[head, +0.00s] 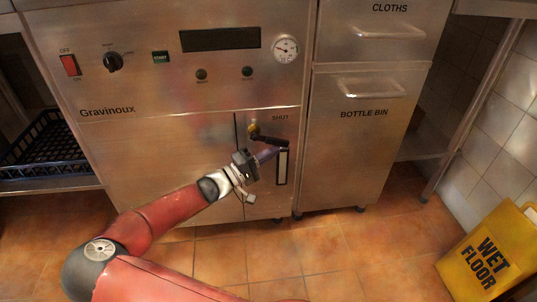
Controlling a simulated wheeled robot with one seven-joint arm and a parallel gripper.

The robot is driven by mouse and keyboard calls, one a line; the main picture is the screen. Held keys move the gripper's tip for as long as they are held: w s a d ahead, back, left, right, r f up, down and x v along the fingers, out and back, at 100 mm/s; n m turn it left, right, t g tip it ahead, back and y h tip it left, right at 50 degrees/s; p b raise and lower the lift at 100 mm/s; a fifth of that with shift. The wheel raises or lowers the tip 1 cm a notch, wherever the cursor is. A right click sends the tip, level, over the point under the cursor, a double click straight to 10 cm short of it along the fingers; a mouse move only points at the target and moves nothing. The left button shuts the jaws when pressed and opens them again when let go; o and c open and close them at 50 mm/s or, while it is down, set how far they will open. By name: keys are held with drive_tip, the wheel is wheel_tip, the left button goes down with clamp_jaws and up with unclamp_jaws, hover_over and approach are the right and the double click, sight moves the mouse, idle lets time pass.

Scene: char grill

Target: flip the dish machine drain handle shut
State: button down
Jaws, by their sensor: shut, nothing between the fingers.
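The dish machine (190,90) is a steel cabinet with a control panel and the name Gravinoux. Its drain handle (271,139) is a black lever low on the front, running from a brass-coloured pivot (253,129) to the right and slightly down, nearly level. The label SHUT is above it. My gripper (275,151) is shut and empty, with its fingertips just below the lever's right part. I cannot tell if they touch it. The fingers partly cover the area under the lever.
A dark-edged vertical slot or plate (282,168) is below the lever. A bottle bin drawer (362,130) stands right of the machine. A yellow wet floor sign (490,255) is at lower right. A black crate (45,140) sits on the left shelf. The tiled floor in front is clear.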

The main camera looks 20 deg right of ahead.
drive_tip(key=shift+s+d+r+n+t+h+p, duration=0.15)
drive_tip(key=shift+d+r+n+h+p, duration=0.15)
drive_tip(key=shift+r+h+p, duration=0.2)
drive_tip(key=shift+s+d+r+n+t+h+p, duration=0.15)
drive_tip(key=shift+d+r+n+h+p, duration=0.15)
drive_tip(key=shift+h, duration=0.3)
drive_tip(key=shift+w, duration=0.1)
drive_tip(key=s+a+f+b, duration=0.1)
drive_tip(key=a+f, duration=0.7)
drive_tip(key=shift+s+a+f, duration=0.25)
drive_tip(key=shift+a+f, duration=0.1)
drive_tip(key=shift+f, duration=0.05)
